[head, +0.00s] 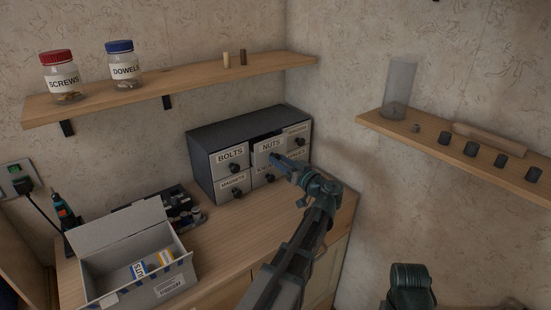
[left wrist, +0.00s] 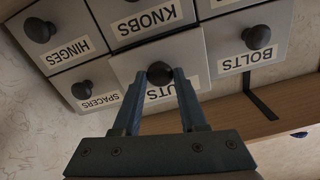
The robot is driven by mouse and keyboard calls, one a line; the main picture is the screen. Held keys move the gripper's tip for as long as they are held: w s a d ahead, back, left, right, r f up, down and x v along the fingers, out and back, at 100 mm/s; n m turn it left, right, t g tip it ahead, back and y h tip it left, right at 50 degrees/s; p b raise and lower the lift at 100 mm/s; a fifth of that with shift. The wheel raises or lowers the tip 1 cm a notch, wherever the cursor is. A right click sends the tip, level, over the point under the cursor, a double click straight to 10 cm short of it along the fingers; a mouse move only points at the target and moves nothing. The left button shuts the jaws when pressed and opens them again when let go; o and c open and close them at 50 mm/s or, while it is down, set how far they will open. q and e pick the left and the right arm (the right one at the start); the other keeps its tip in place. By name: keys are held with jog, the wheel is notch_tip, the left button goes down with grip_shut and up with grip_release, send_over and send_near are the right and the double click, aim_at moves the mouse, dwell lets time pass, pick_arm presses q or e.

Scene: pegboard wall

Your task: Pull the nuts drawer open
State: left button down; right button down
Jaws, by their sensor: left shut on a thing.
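The drawer cabinet (head: 235,131) stands on the wooden counter against the back wall. Its nuts drawer (head: 268,146) is the top middle one, and a dark gap above its front shows it stands partly out. The nuts drawer (left wrist: 130,65) also stands forward of its neighbours in the left wrist view. My left gripper (head: 277,158) is shut on the drawer's round black knob (left wrist: 159,73). In the left wrist view the fingers of my left gripper (left wrist: 161,82) lie on both sides of the knob. The right gripper is not in view.
Bolts (head: 231,158) and other labelled drawers surround the nuts drawer. An open grey box (head: 170,287) stands at the counter's front left. A shelf with jars (head: 190,84) hangs above; another shelf (head: 430,132) is at right. Counter directly before the cabinet is clear.

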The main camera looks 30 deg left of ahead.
pick_arm(q)
jog(key=v, duration=0.8)
jog(key=shift+d, duration=0.2)
jog(key=shift+c, duration=2.2)
grip_release()
jog(key=shift+s, duration=0.15)
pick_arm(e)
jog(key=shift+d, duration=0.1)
